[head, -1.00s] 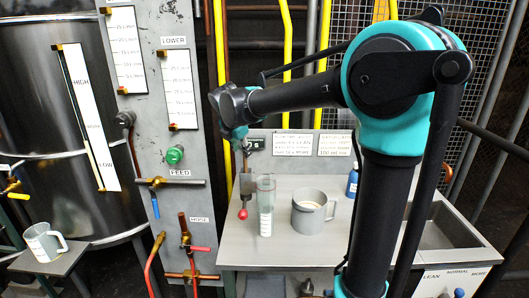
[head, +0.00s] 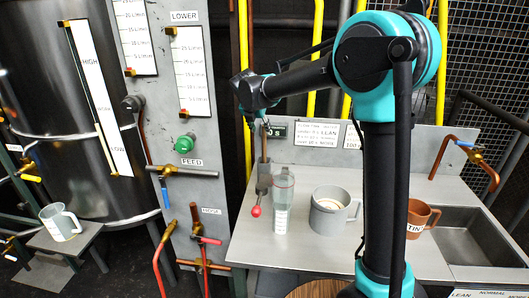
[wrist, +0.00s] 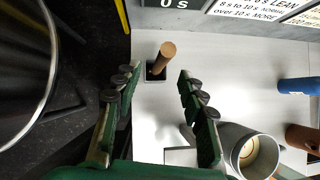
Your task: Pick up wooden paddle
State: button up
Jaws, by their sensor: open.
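The wooden paddle shows as an upright brown stick (head: 264,145) standing in a dark grey holder (head: 264,174) at the left end of the bench. In the wrist view its round brown handle (wrist: 165,56) rises from the holder, and its lower end is hidden. My gripper (wrist: 156,72) is open and empty, with one finger on each side of the handle's line. The handle appears just beyond the fingertips, and no contact shows. In the head view my gripper (head: 257,112) is small and dark, just above the stick.
Right of the holder stand a clear measuring cylinder (head: 283,200), a grey mug (head: 330,215) and a brown jug (head: 420,217). A red knob (head: 256,211) is below the holder. A blue bottle (wrist: 298,86) shows in the wrist view. The gauge panel (head: 190,130) is close on the left.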

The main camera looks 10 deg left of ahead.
aim_at(263, 136)
jog(key=x, duration=0.8)
jog(key=shift+s+d+f, duration=0.1)
jog(key=shift+d+f, duration=0.1)
jog(key=shift+f, duration=0.05)
grip_shut()
